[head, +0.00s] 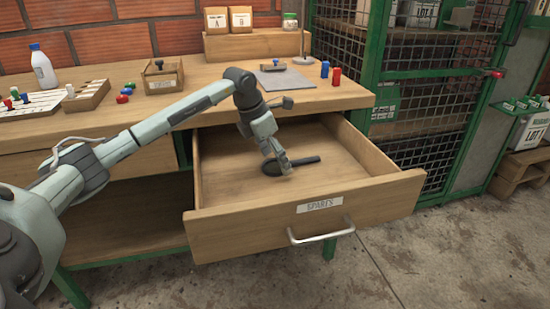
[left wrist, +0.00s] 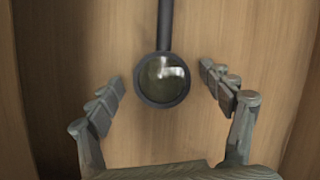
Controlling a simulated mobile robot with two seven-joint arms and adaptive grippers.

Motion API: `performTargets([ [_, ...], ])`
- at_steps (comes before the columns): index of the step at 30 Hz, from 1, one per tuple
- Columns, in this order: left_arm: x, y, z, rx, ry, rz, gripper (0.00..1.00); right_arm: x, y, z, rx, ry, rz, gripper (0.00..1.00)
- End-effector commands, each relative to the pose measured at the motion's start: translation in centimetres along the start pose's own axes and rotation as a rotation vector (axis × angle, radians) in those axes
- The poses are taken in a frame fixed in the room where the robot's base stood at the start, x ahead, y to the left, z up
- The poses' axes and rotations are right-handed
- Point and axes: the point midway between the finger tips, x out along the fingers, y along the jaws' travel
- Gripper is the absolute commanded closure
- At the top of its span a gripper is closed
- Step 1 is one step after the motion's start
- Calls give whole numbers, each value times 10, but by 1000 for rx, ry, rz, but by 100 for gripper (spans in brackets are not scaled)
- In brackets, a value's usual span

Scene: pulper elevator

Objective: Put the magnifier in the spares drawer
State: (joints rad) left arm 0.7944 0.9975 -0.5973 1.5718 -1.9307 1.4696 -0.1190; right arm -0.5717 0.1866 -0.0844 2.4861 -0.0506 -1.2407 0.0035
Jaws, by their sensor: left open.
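The magnifier (head: 306,161) is dark, with a round lens and a straight handle. It lies flat on the floor of the spares drawer (head: 318,224), which is pulled out and labelled SPARES. The magnifier's lens also shows in the left wrist view (left wrist: 161,80), its handle pointing to the top of the picture. My left gripper (head: 284,168) is down inside the drawer over the lens end. In the left wrist view its fingers (left wrist: 162,88) are spread on either side of the lens, apart from it. In the head view the gripper partly hides the lens. My right gripper is not in view.
The workbench top (head: 215,84) above the drawer holds a white bottle (head: 43,66), a small wooden box (head: 163,76) and several coloured pegs. A green wire-mesh cage (head: 440,85) stands right of the drawer. The drawer has free floor around the magnifier.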

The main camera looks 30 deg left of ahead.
Motion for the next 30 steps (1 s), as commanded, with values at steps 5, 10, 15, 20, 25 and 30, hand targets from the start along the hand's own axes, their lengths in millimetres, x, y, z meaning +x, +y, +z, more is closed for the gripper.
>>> performTargets([
  [5, -8, 1, 1, 0, -2, 2, 20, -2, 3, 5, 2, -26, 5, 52],
  [10, -42, 2, 1, 1, -2, 5, 20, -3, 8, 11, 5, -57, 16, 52],
  [15, -80, 1, 2, 0, -3, 3, 20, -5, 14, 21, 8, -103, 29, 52],
  [20, -106, 0, 1, 0, -1, 1, 20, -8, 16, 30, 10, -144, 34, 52],
  [25, -120, 0, 1, 0, 0, 1, 20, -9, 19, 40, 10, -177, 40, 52],
  [30, -122, 0, 1, 0, 0, 0, 20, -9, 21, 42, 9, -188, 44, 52],
])
